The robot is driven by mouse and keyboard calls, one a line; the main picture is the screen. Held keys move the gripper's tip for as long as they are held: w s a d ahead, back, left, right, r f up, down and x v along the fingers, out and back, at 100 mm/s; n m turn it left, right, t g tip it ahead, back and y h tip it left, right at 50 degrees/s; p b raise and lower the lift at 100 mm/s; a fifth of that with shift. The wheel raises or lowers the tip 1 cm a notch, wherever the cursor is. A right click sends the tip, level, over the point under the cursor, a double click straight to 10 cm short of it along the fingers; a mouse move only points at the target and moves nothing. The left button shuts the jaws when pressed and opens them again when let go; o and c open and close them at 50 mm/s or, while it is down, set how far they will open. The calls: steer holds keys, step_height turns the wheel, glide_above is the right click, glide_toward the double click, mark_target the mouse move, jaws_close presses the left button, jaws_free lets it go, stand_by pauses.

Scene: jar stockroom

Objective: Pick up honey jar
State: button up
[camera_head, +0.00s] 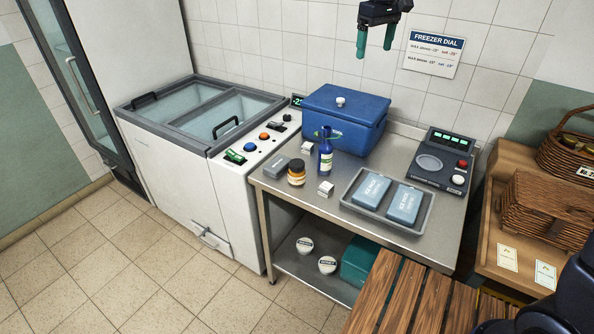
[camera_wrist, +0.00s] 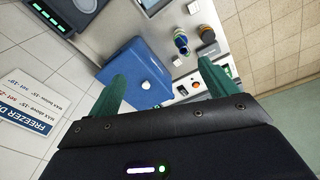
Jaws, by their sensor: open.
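The honey jar (camera_head: 296,173), a small amber jar with a dark lid and pale label, stands upright on the steel table, left of a dark blue bottle (camera_head: 325,152). In the wrist view the small jar (camera_wrist: 206,34) shows beyond the fingers, beside the bottle (camera_wrist: 181,42). My gripper (camera_head: 376,40) is high up near the wall, above and behind the blue box, well away from the jar. Its green fingers are spread apart, with nothing between them, and they also show in the wrist view (camera_wrist: 165,92).
The lidded blue box (camera_head: 341,122) stands behind the jar. Small white boxes and a grey block (camera_head: 275,166) lie close around it. A tray (camera_head: 387,221) with ice packs and a scale (camera_head: 442,160) are to the right. A chest freezer (camera_head: 170,145) stands left.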

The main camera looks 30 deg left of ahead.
steer(key=s+a+f+n, duration=0.25)
steer(key=s+a, duration=0.25)
steer(key=a, duration=0.4)
steer(key=s+a+f+n, duration=0.1)
steer(key=s+a+f, duration=0.35)
steer(key=a, duration=0.45)
glide_toward(296, 171)
steer(key=w, duration=0.1)
steer(key=w+a+f, duration=0.1)
steer(key=w, duration=0.1)
steer(key=shift+a+f+g, duration=0.15)
steer(key=shift+f+g, duration=0.2)
steer(key=shift+g, duration=0.05)
steer(key=shift+w+a+f, duration=0.1)
steer(key=shift+f, duration=2.6)
steer(key=shift+a+f, duration=0.1)
steer(key=shift+f, duration=2.6)
steer(key=c, duration=1.4)
